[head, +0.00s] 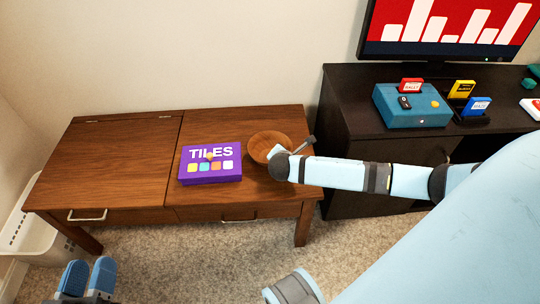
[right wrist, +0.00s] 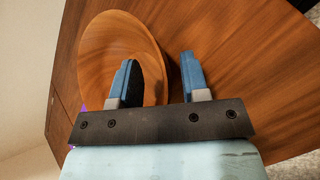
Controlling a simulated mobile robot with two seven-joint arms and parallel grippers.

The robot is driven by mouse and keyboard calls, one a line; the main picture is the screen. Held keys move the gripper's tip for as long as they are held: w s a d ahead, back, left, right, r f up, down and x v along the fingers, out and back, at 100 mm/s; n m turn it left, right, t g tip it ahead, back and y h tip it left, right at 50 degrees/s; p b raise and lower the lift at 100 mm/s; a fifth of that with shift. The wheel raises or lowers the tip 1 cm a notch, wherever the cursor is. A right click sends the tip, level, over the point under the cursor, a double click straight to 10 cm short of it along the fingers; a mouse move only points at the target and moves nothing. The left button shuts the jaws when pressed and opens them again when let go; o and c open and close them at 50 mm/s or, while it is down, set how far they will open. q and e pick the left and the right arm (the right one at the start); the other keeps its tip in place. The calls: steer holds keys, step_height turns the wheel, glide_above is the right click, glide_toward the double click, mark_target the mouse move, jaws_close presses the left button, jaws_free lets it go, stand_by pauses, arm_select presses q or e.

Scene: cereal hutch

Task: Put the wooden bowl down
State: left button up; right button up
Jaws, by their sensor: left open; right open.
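The wooden bowl (head: 262,141) sits on the right part of the brown wooden table (head: 140,150), just right of the purple box. It also shows in the right wrist view (right wrist: 110,50). My right gripper (right wrist: 158,78) is open at the bowl's near right side. One finger reaches over the bowl's inside and the other is outside, with the rim between them. I cannot tell whether either finger touches it. In the head view my right wrist hides part of the bowl. My left gripper (head: 88,275) is open and empty at the bottom left, over the floor.
A purple TILES box (head: 210,162) lies left of the bowl. A dark cabinet (head: 350,115) with a teal device (head: 412,106), several cartridges and a monitor (head: 440,30) stands to the right. A white basket (head: 30,232) is left. The table's left half is clear.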

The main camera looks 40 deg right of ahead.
steer(key=shift+c, duration=0.4)
jaws_close()
